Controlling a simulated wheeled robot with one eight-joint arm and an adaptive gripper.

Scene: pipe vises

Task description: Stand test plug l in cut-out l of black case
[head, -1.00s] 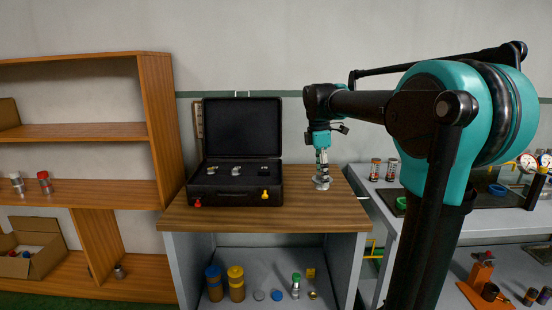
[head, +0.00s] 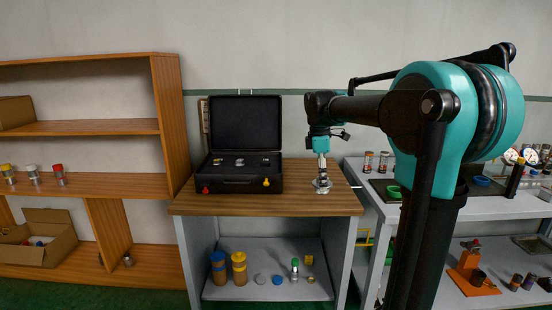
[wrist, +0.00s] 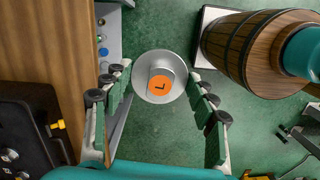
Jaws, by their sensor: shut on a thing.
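The test plug, a silver cylinder (wrist: 142,88) with an orange end marked with a letter like L, is between the fingers of my gripper (wrist: 160,86), which is shut on it. In the head view my gripper (head: 321,158) points down and the plug (head: 322,185) hangs below it, right of the case. In the wrist view green floor shows beneath the plug, beyond the table's edge. The black case (head: 238,186) stands open on the table, lid up at the back. Several small items show in its top panel. Cut-out l cannot be made out.
The wooden table top (head: 290,203) has clear room right of the case. Its lower shelf (head: 250,291) holds stacked cylinders, caps and a green-topped plug. A wooden shelf unit (head: 100,185) stands left, and a grey bench (head: 420,204) with jars and tools right.

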